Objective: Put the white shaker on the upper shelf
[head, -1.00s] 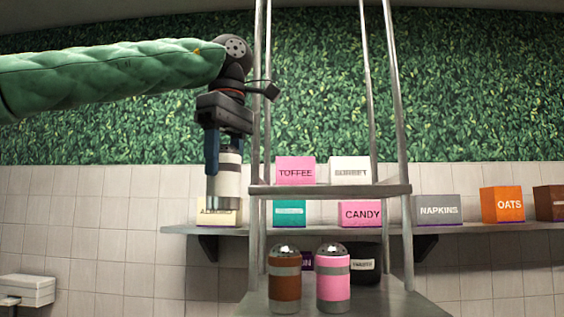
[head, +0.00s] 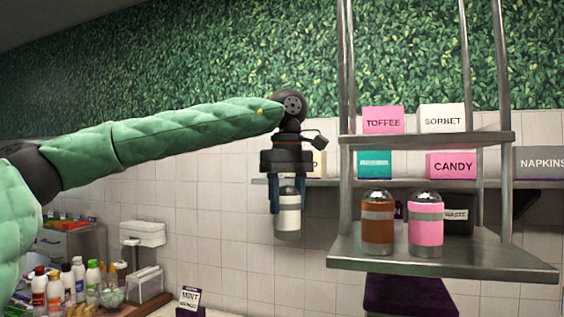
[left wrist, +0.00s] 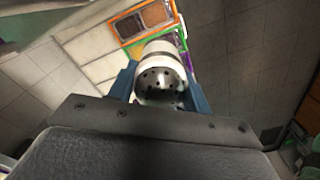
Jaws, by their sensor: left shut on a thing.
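The white shaker (head: 288,219) has grey bands and hangs upright in my left gripper (head: 289,207), whose blue fingers are shut on its sides. In the left wrist view the shaker's perforated metal top (left wrist: 160,82) shows between the fingers. The shaker is left of the metal rack and clear of it. The rack's upper shelf (head: 430,141) is higher than the shaker. The lower shelf (head: 445,257) is slightly below the shaker's base and holds a brown shaker (head: 378,225) and a pink shaker (head: 425,226). My right gripper is not in view.
Pink TOFFEE (head: 383,120) and white SORBET (head: 442,118) boxes stand at upper-shelf level. A wall shelf (head: 325,182) with CANDY (head: 451,165) and NAPKINS (head: 540,162) boxes runs behind the rack. Metal posts (head: 346,110) flank the shelves. Several bottles (head: 60,285) stand lower left.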

